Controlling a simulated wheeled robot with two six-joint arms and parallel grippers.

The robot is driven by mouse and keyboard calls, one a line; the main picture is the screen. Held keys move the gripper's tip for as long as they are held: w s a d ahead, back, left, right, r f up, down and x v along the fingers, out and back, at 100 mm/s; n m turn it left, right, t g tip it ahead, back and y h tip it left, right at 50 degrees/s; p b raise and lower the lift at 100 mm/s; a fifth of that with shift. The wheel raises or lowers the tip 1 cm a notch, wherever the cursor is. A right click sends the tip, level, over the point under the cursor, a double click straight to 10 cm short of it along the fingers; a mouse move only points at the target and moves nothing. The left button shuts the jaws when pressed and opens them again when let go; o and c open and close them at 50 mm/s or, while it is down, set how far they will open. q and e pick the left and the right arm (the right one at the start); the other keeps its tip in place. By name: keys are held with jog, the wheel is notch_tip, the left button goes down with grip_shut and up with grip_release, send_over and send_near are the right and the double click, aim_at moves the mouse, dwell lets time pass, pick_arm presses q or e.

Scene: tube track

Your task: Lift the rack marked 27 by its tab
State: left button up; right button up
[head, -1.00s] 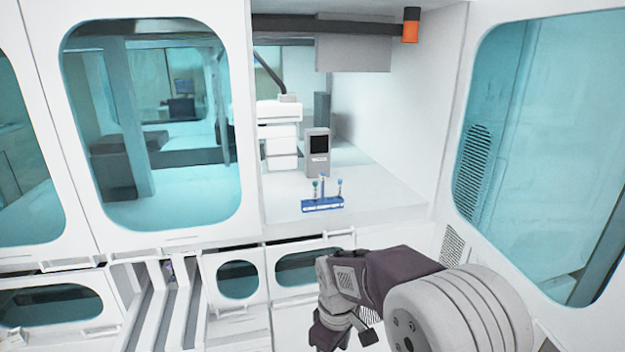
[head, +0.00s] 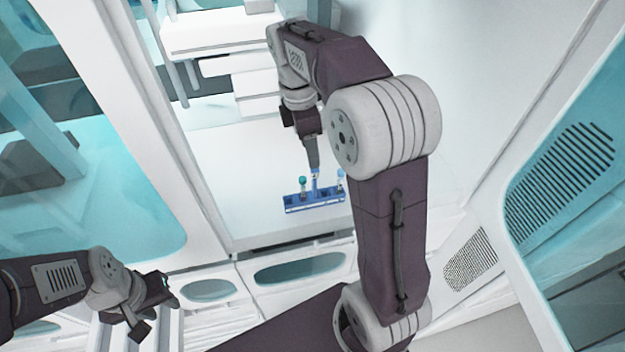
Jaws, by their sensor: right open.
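A blue rack (head: 322,203) stands on the white surface inside the open bay, with capped tubes in it. One tube (head: 303,188) has a teal cap and another at the right end (head: 340,181) has a pale blue cap. A blue upright tab (head: 315,186) rises from the rack's middle. Any number on the rack is too small to read. My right gripper (head: 314,168) points down at the tab's top, is open, and partly hides it; I cannot tell whether they touch. My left gripper (head: 162,295) hangs at the lower left, away from the rack, its jaw state unclear.
White drawer units (head: 225,60) stand at the back of the bay. A white frame post (head: 150,120) borders the bay on the left. The bay floor (head: 240,170) left of the rack is clear. A vented wall panel (head: 470,260) is at the right.

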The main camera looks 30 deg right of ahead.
aim_at(314, 173)
jog(key=shift+s+a+f, duration=0.15)
jog(key=shift+s+f, duration=0.3)
jog(key=shift+f, duration=0.05)
jog(key=shift+s+a+f, duration=0.15)
jog(key=shift+s+f, duration=0.3)
jog(key=shift+f, duration=0.05)
jog(key=shift+f+p, duration=0.3)
jog(key=shift+f, duration=0.05)
jog(key=shift+w+d+f, duration=0.15)
jog(key=shift+f, duration=0.05)
jog(key=f, duration=0.1)
jog(key=f+p, duration=0.1)
jog(key=f, duration=0.1)
jog(key=d+f, duration=0.1)
jog(key=f, duration=0.1)
jog(key=shift+w+d+p, duration=0.1)
jog(key=shift+w+p, duration=0.25)
pick_arm(q)
jog(key=shift+s+a+r, duration=0.15)
jog(key=shift+s+r, duration=0.1)
jog(key=shift+r, duration=0.35)
jog(key=shift+s+a+r, duration=0.15)
jog(key=shift+s+r, duration=0.1)
jog(key=shift+r, duration=0.35)
pick_arm(e)
jog(key=shift+s+f, duration=0.1)
jog(key=shift+s, duration=0.1)
